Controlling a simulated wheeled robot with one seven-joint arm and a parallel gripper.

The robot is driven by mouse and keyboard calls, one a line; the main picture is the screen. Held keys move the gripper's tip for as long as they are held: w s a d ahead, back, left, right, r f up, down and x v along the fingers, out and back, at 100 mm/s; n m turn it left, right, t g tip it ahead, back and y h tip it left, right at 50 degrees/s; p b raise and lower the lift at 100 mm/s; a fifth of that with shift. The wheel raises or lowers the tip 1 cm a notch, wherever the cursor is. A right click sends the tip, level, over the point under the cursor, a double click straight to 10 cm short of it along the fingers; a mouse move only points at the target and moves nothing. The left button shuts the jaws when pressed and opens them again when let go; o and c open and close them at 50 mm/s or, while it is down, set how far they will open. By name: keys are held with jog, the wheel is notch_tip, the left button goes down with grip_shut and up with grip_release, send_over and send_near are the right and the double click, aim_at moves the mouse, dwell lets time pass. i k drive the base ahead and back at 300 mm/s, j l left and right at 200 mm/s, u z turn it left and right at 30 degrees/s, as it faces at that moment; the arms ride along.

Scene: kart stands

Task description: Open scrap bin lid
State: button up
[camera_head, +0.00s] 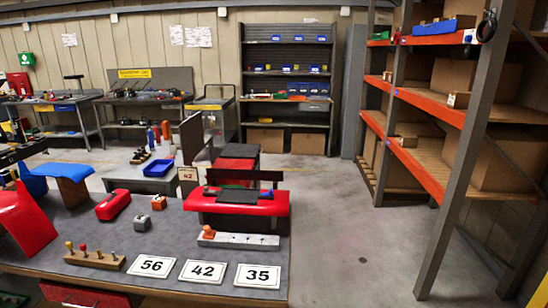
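I cannot pick out the scrap bin or its lid for sure. A red and dark box-like thing (235,158) stands behind the near workbench, partly hidden, with a dark upright panel (191,138) at its left; I cannot tell whether this is a lid. My gripper is not in view.
The near workbench (130,243) holds a red kart part (275,203), a red case (113,205), a peg block (95,258) and number cards (205,271). An orange-beamed rack (430,175) with cardboard boxes stands right. Grey floor (350,230) between them is clear.

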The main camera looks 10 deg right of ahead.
aim_at(220, 163)
jog(key=i+l+z, duration=0.45)
jog(key=l, duration=0.25)
jog(key=i+l+z, duration=0.45)
jog(key=i+u, duration=0.15)
jog(key=i, duration=0.25)
jog(key=i+l+u, duration=0.1)
jog(key=i, duration=0.35)
jog(key=i+l+u, duration=0.15)
jog(key=i, duration=0.25)
jog(key=i+j+u, duration=0.1)
jog(key=i+u, duration=0.15)
jog(key=i, duration=1.05)
jog(key=i+l+u, duration=0.1)
jog(key=i+u, duration=0.2)
jog(key=i, duration=1)
jog(key=i+l+z, duration=0.15)
jog(key=i, duration=1.25)
jog(key=i+l+z, duration=0.1)
jog(key=i, duration=1.35)
jog(key=i+u, duration=0.35)
jog(key=i, duration=1.4)
